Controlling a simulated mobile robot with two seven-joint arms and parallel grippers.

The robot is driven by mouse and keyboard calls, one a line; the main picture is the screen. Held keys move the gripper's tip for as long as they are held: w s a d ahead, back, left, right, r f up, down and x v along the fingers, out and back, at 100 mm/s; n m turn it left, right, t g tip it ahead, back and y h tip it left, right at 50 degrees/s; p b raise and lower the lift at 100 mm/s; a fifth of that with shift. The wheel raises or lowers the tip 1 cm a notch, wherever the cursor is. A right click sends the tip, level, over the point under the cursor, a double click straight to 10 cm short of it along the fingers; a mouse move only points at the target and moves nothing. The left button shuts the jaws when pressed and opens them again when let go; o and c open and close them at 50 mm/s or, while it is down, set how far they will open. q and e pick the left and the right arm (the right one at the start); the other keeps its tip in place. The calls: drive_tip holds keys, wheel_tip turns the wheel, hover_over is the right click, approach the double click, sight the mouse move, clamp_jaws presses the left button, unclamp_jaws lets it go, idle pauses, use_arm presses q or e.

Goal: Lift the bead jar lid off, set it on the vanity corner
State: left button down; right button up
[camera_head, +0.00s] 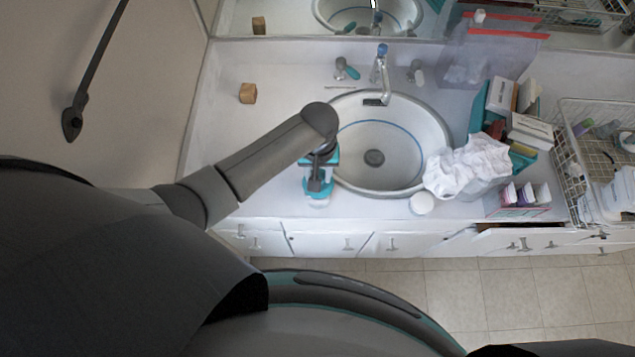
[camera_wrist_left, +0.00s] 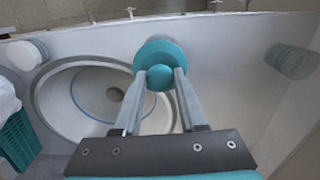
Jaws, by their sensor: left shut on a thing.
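The teal lid (camera_wrist_left: 175,52) with its round knob (camera_wrist_left: 160,77) is between the fingertips of my left gripper (camera_wrist_left: 159,78) in the left wrist view, and the gripper is shut on the knob. In the head view my left gripper (camera_head: 319,184) is over the counter, left of the sink and near the front edge. A small white round shape (camera_head: 319,203) shows just in front of it; I cannot tell whether it is the jar. My right gripper is not in view.
The sink basin (camera_head: 374,158) lies just right of the gripper, with the faucet (camera_head: 381,75) behind it.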

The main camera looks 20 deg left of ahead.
use_arm(q)
drive_tip(key=shift+r, duration=1.65)
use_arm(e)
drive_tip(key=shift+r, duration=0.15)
